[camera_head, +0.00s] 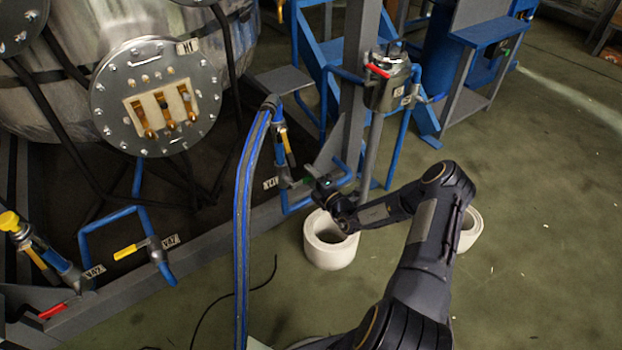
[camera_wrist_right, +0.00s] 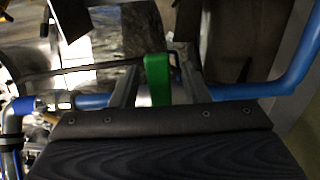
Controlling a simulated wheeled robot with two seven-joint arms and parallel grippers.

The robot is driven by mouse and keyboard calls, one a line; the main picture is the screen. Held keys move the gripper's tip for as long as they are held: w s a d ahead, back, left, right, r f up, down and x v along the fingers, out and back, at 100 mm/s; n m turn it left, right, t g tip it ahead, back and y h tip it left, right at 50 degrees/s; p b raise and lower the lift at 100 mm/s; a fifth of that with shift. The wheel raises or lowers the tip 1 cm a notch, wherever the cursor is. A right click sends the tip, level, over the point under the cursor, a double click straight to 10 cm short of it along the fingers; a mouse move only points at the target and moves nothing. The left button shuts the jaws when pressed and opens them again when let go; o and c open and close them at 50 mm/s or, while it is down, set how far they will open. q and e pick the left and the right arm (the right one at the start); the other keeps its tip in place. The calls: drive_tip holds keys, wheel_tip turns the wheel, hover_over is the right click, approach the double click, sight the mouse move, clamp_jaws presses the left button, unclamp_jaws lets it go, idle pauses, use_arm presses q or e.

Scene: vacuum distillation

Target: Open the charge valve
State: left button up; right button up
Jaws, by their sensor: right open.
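A green valve handle (camera_wrist_right: 158,80) stands upright in the middle of the right wrist view, beside a blue pipe (camera_wrist_right: 265,88). I cannot read a name on it, so I cannot tell for sure that it is the charge valve. My right gripper (camera_head: 322,186) is open at the blue pipework by the grey frame post. In the wrist view its fingers (camera_wrist_right: 158,75) lie to either side of the green handle; contact is not clear. In the head view the gripper hides most of this valve. A small label (camera_head: 270,183) is just left of it. My left gripper is out of view.
Yellow-handled (camera_head: 125,252) and red-handled (camera_head: 53,311) valves sit at lower left. A red-handled valve on a metal vessel (camera_head: 388,85) is above my right gripper. Blue hoses (camera_head: 245,215) hang left of it. A white cylinder (camera_head: 330,250) stands below.

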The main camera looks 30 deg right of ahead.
clamp_jaws()
idle(0.5)
drive_tip(key=a+f+m+b, duration=0.4)
drive_tip(key=a+f+m, duration=0.2)
drive_tip(key=m, duration=1.1)
drive_tip(key=shift+s+a+f, duration=0.2)
drive_tip(key=shift+s+f, duration=0.05)
drive_tip(key=shift+f, duration=0.25)
drive_tip(key=shift+a, duration=0.1)
